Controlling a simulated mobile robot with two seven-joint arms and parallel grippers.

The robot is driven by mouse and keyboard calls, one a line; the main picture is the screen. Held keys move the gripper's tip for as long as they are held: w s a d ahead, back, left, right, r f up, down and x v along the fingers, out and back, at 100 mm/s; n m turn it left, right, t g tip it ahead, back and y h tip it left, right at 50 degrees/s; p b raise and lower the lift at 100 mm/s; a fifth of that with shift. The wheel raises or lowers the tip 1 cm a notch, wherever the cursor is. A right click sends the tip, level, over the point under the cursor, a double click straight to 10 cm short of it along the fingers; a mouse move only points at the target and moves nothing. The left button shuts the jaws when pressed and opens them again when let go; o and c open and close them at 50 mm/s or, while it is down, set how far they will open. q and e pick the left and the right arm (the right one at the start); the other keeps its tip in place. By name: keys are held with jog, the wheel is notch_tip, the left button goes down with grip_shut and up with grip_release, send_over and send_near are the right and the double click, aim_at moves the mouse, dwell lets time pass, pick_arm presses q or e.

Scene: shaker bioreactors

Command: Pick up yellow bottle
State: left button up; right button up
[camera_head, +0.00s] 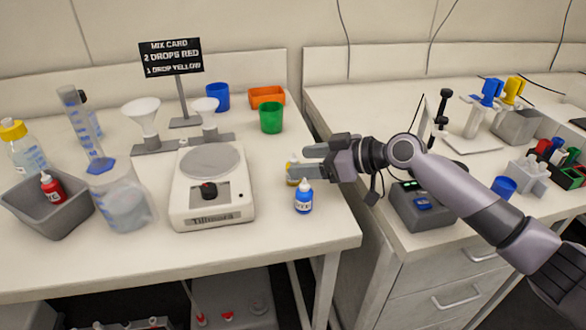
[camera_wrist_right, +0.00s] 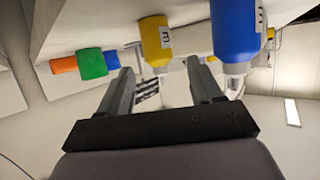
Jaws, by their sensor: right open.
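My right gripper (camera_head: 298,162) reaches in from the right, open and empty. In the right wrist view, which is upside down, the yellow bottle (camera_wrist_right: 155,40) appears between the two spread fingertips (camera_wrist_right: 158,68), with its nozzle pointing down in the picture. I cannot tell whether either finger touches it. The blue bottle (camera_head: 304,199) stands upright just in front of the yellow one, and shows beside the right-hand finger in the wrist view (camera_wrist_right: 235,32). My left gripper is not in view.
Green (camera_head: 271,118) and blue (camera_head: 217,97) cups and an orange tray (camera_head: 267,97) are behind. A red bottle (camera_head: 52,188) sits in a grey bin (camera_head: 50,222) at far left. The table's front right corner is clear.

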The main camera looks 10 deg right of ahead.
aim_at(294, 157)
jog(key=shift+x, duration=1.8)
jog(key=c, duration=0.9)
jog(key=shift+c, duration=0.3)
jog(key=shift+r, duration=0.15)
